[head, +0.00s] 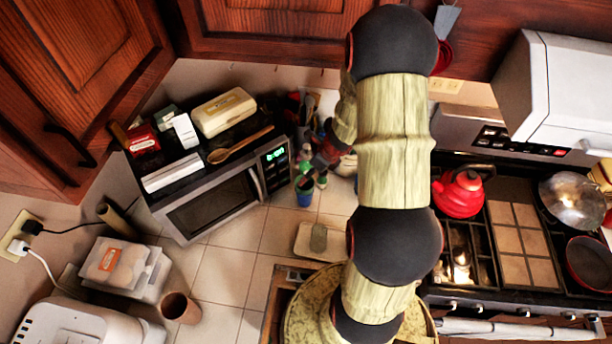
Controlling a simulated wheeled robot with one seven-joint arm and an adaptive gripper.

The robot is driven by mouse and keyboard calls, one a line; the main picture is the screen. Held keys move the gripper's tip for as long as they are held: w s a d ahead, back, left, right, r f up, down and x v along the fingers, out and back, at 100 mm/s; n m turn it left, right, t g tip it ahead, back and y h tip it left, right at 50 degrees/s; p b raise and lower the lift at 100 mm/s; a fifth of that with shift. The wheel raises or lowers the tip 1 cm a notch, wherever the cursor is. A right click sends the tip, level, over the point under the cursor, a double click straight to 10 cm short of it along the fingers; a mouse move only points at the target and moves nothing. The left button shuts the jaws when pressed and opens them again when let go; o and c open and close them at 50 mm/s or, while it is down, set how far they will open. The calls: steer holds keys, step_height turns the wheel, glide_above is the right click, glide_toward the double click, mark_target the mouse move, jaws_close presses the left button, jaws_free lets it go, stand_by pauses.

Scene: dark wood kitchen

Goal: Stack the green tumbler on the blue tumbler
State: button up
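A small blue tumbler (305,194) stands on the tiled counter just right of the microwave. A small green shape (306,169), perhaps the green tumbler, shows right above the blue tumbler's rim in the head view. I cannot tell whether it touches the blue tumbler, stands behind it or is held. My gripper (314,165) is close to these things, at the end of my arm coming down from the upper right. Its fingers are dark and too small to tell open from shut. Another green bit (321,182) shows just to the right.
The microwave (213,205) stands left, with boxes and a wooden spoon (240,145) on top. A tray or board (311,252) lies in front of the tumblers. The stove with a red kettle (460,193) is right. A brown cup (180,308) stands at front left.

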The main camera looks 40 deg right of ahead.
steer(key=s+a+r+n, duration=0.1)
steer(key=a+r+n, duration=0.7)
steer(key=r, duration=0.4)
steer(key=s+a+r+n, duration=0.1)
steer(key=a+r+n, duration=0.8)
steer(key=r, duration=0.3)
steer(key=s+a+r+n, duration=0.3)
steer(key=s+r+n, duration=0.2)
steer(key=s+n, duration=0.2)
steer(key=s+a+r+n+t+h, duration=0.1)
steer(key=s+a+r+n, duration=0.3)
steer(key=n, duration=0.5)
steer(key=s+r, duration=0.2)
steer(key=s, duration=0.1)
steer(key=shift+s+p, duration=0.25)
steer(key=shift+p, duration=0.1)
steer(key=shift+a, duration=0.1)
step_height(320, 180, down, 26)
steer(key=b, duration=2.5)
steer(key=shift+r+b, duration=0.15)
steer(key=shift+b, duration=0.25)
